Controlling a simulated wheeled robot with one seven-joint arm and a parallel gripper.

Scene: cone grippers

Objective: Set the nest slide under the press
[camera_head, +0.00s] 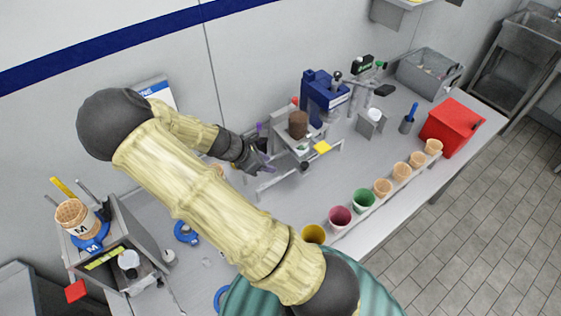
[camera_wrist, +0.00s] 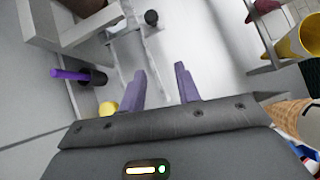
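The press stand with a blue body (camera_head: 322,90) is at the back middle of the bench in the head view. In front of it is a grey-white fixture with rails (camera_head: 285,178) and a brown cylinder (camera_head: 298,124) on top. A small black knob (camera_head: 305,166) is low at its front; a round black knob (camera_wrist: 151,17) shows in the wrist view. I cannot tell for sure which part is the nest slide. My gripper (camera_head: 264,165) is left of the fixture, by the rails. In the wrist view its purple fingers (camera_wrist: 160,72) are apart, with nothing between them.
A purple-tipped black handle (camera_wrist: 70,75) and yellow ball (camera_wrist: 108,107) are left of my fingers. A row of cones and cups (camera_head: 363,199) lines the front edge. A red box (camera_head: 450,126) is at right; a grey dispenser (camera_head: 125,245) is at left.

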